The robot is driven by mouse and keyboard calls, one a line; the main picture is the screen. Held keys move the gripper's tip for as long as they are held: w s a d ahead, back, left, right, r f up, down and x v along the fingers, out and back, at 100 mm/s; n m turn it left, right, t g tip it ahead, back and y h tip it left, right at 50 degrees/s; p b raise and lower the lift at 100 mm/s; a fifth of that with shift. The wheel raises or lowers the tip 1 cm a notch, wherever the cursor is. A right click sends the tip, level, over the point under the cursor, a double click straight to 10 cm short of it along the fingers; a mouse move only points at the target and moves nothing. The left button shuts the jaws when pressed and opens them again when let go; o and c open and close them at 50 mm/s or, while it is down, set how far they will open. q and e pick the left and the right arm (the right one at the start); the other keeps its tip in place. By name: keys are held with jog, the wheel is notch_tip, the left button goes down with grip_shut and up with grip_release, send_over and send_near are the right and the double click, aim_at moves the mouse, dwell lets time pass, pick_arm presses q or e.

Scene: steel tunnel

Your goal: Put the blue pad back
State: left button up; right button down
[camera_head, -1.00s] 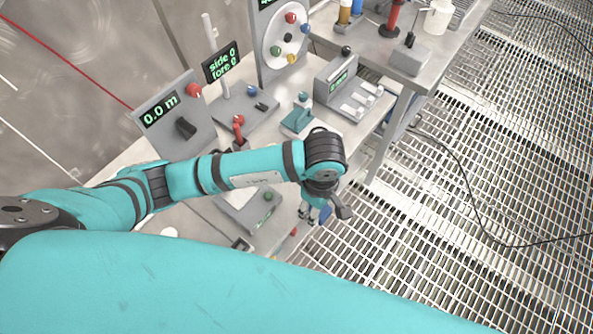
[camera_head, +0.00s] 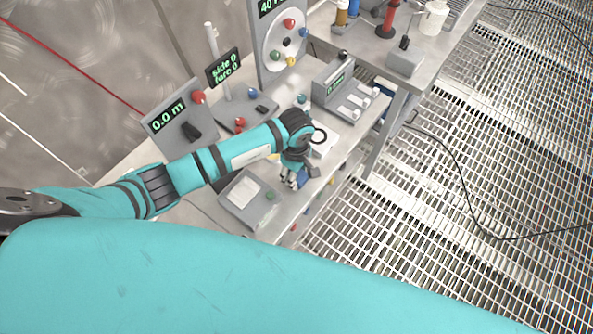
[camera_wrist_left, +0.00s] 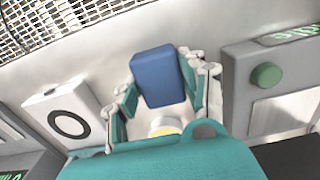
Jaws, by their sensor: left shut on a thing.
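The blue pad (camera_wrist_left: 158,76) is a rounded blue block between the two fingers of my left gripper (camera_wrist_left: 160,90) in the left wrist view. The gripper is shut on it. In the head view the left gripper (camera_head: 292,180) is over the bench, with a bit of the blue pad (camera_head: 303,178) showing beside the fingers. Below the pad, the wrist view shows a small pale round piece with a yellow top (camera_wrist_left: 165,127), partly hidden by the gripper. My right gripper is not in view.
A white block with a black ring (camera_wrist_left: 62,112) stands left of the gripper in the wrist view. A grey panel with a green button (camera_wrist_left: 266,75) stands to the right. A grey console reading 0.0 m (camera_head: 170,118) is farther back. The bench's front edge borders grated floor (camera_head: 450,200).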

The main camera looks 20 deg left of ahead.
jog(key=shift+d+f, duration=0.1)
pick_arm(q)
jog(key=shift+f, duration=0.25)
jog(key=o, duration=0.8)
jog(key=shift+r, duration=0.1)
jog(key=o, duration=0.3)
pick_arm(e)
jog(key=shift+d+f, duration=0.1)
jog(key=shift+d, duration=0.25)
pick_arm(q)
jog(key=shift+r, duration=0.15)
notch_tip(320, 180, up, 12)
jog(key=b, duration=0.3)
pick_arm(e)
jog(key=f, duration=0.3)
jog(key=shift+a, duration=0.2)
